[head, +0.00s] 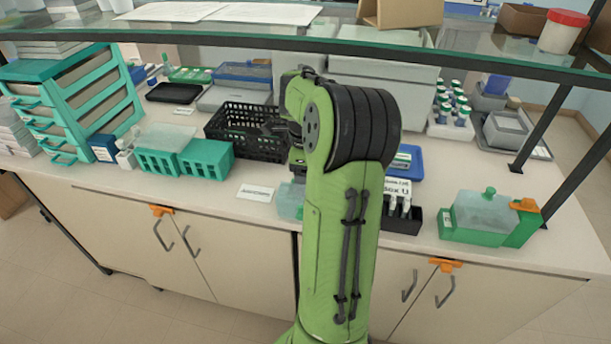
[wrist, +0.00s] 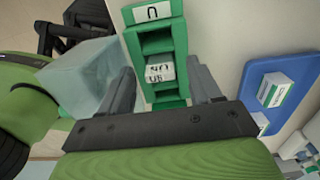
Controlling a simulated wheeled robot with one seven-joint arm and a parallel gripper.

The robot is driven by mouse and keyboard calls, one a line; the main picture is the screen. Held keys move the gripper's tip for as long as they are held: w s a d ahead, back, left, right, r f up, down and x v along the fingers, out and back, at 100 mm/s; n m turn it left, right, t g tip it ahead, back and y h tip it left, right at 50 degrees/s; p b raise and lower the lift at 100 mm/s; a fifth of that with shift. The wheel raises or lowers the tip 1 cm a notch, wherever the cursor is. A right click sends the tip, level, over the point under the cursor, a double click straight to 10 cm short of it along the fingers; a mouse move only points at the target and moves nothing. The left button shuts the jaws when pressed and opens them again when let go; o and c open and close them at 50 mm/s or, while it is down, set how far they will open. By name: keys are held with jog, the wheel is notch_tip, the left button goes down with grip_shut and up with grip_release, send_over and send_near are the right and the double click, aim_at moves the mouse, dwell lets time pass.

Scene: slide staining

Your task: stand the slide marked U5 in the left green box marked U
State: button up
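In the wrist view a narrow green box (wrist: 147,42) carries a white label reading U, seen upside down. A slide (wrist: 160,72) with a white end label stands in one of its compartments; the upside-down text seems to hold a U and a digit I cannot read surely. My gripper (wrist: 162,84) is open above the box, its two grey fingers apart on either side of the slide, with gaps between.
A pale translucent lid (wrist: 80,75) lies left of the box. A blue tray (wrist: 257,77) with slides is to the right. In the head view a black rack (head: 403,220) with slides, beside a "Box U" card, and a lidded green box (head: 490,215) stand right of my arm.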

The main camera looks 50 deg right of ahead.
notch_tip(320, 180, up, 16)
jog(key=p, duration=0.6)
jog(key=shift+f, duration=0.15)
